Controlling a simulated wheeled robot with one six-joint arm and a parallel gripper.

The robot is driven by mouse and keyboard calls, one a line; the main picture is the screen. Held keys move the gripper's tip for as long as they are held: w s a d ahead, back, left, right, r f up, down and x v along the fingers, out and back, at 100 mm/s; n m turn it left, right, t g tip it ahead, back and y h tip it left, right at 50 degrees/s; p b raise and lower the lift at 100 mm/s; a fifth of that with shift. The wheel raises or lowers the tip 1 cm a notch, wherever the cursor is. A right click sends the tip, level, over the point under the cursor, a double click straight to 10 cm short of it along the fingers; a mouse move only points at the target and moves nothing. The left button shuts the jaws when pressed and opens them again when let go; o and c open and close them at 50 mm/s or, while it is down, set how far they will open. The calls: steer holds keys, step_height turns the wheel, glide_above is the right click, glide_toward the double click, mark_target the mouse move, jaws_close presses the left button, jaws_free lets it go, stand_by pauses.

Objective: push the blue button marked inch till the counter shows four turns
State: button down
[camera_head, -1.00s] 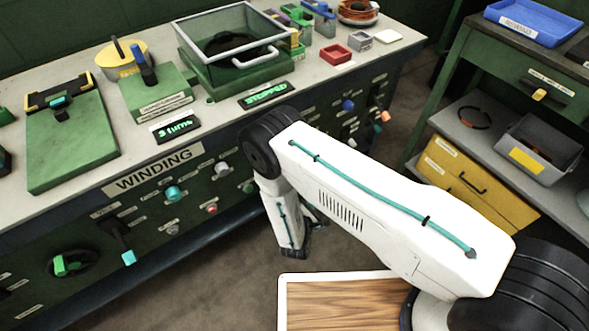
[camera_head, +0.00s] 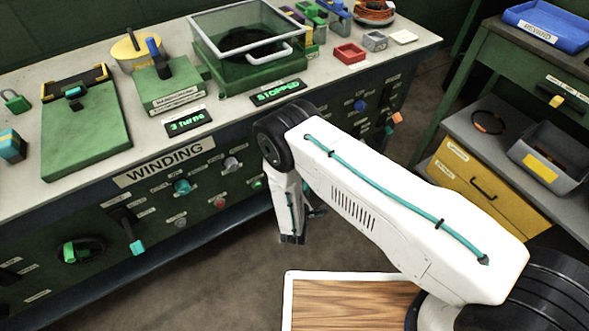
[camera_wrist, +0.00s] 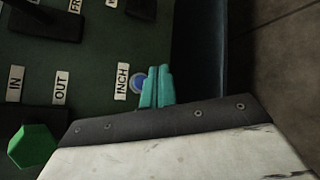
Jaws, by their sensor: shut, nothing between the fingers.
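In the wrist view the blue button (camera_wrist: 138,84) sits beside its INCH label (camera_wrist: 121,81) on the dark green panel. My gripper (camera_wrist: 157,86) shows there as two teal fingers, shut together and empty, with their tips close beside the button. I cannot tell whether they touch it. In the head view the counter (camera_head: 187,122) on the bench top reads 3 turns, and a second display (camera_head: 278,92) reads STOPPED. My arm covers part of the panel in the head view, and the fingers cannot be made out there.
The bench panel marked WINDING (camera_head: 164,163) carries several knobs, levers and buttons. In the wrist view a green knob (camera_wrist: 31,146) and the IN and OUT labels are near my gripper. A grey bin (camera_head: 546,150) and a yellow drawer unit (camera_head: 470,180) stand at the right. Floor is clear between.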

steer(key=shift+w+a, duration=0.5)
steer(key=shift+w, duration=0.25)
steer(key=shift+w+a, duration=0.55)
steer(key=shift+w, duration=0.25)
steer(key=shift+w+a, duration=0.5)
steer(key=shift+w, duration=0.25)
steer(key=shift+w, duration=0.1)
steer(key=shift+w+a, duration=0.2)
steer(key=shift+w, duration=0.05)
steer(key=shift+w+a, duration=0.2)
steer(key=shift+w, duration=0.05)
stand_by(1.1)
steer(key=shift+s, duration=0.1)
steer(key=shift+s+d, duration=0.4)
steer(key=shift+s, duration=0.1)
steer(key=shift+s+d, duration=0.7)
steer(key=shift+s, duration=0.35)
steer(key=shift+s+d, duration=0.7)
steer(key=shift+s, duration=0.35)
